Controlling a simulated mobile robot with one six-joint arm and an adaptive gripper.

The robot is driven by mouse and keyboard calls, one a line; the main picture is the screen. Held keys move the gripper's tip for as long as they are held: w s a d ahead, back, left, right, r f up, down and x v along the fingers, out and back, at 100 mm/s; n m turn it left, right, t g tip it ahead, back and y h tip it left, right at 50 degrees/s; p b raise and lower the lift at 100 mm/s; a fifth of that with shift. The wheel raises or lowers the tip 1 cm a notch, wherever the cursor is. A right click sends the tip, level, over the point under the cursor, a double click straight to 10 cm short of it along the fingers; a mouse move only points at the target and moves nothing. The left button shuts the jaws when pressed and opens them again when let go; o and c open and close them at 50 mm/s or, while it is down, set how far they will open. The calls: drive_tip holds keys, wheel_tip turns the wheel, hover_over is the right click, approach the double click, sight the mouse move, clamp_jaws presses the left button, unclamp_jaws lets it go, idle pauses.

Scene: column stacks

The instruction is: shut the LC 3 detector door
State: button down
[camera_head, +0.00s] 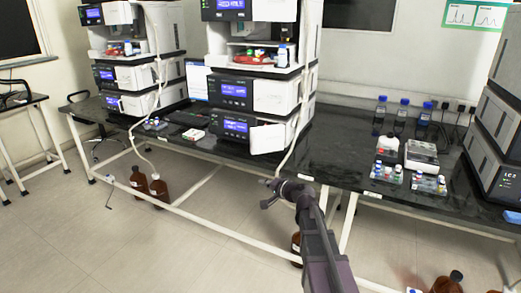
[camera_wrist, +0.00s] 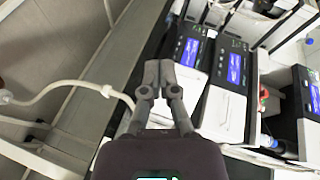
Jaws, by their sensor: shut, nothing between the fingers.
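A stack of grey instrument modules (camera_head: 490,135) stands at the right edge of the head view, cut off by the frame. Its label seems to read LC 3, and I cannot make out its detector door or whether it is open. The middle stack (camera_head: 240,90) has a white front panel (camera_head: 267,138) on its lowest module that seems to stick out. My gripper (camera_head: 266,193) is in front of the bench's front edge, below the middle stack, apart from every stack. In the wrist view my gripper (camera_wrist: 158,65) is shut and empty, with module fronts and blue screens beyond it.
The black bench (camera_head: 340,160) runs across the view. It carries blue-capped bottles (camera_head: 403,108), vial racks (camera_head: 428,184) and a white box (camera_head: 421,155) on the right. Tubing (camera_head: 292,145) hangs by the middle stack. Brown bottles (camera_head: 158,187) stand on the floor.

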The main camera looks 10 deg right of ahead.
drive_tip(key=w+d+r+m+t+h, duration=0.2)
drive_tip(key=w+d+r+m+t, duration=0.2)
drive_tip(key=w+d+m, duration=0.1)
drive_tip(key=shift+w+d+r+m, duration=0.3)
drive_tip(key=shift+d, duration=0.6)
approach(255, 143)
drive_tip(key=a+x, duration=0.1)
drive_tip(key=x, duration=0.3)
drive_tip(key=shift+s+d, duration=0.15)
drive_tip(key=shift+d, duration=0.05)
drive_tip(key=shift+w+d+r+h, duration=0.1)
drive_tip(key=shift+w+d+h, duration=0.1)
drive_tip(key=shift+h, duration=0.1)
